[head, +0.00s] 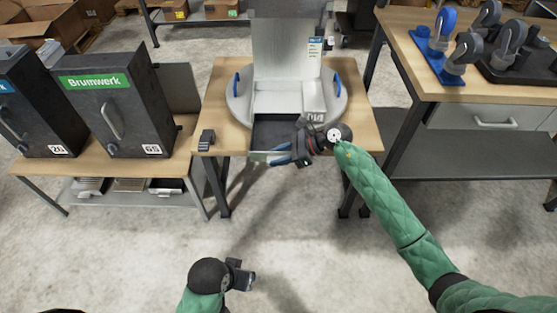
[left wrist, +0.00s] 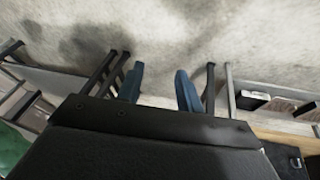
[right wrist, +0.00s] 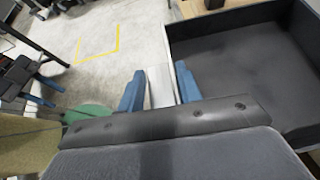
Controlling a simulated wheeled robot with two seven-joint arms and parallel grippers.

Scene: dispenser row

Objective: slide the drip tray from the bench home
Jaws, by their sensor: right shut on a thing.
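The drip tray (head: 272,133) is a dark, shallow open box with a pale front edge. It sits at the front of the middle bench (head: 228,108), below the dispenser (head: 285,60), with its front at the bench's front edge. How far its back reaches under the dispenser is hidden. My right gripper (head: 283,155) is at the tray's front, shut on a pale tab. In the right wrist view the blue fingers (right wrist: 160,90) flank this tab, beside the dark tray (right wrist: 240,70). My left gripper (head: 248,278) hangs empty over the floor, its blue fingers (left wrist: 160,88) apart.
The dispenser's round grey base (head: 240,105) has blue handles. A small black block (head: 206,139) stands on the bench's left front corner. Dark numbered cabinets (head: 115,105) stand on the left bench. Casters (head: 460,50) lie on the right bench (head: 420,75). The floor in front is clear.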

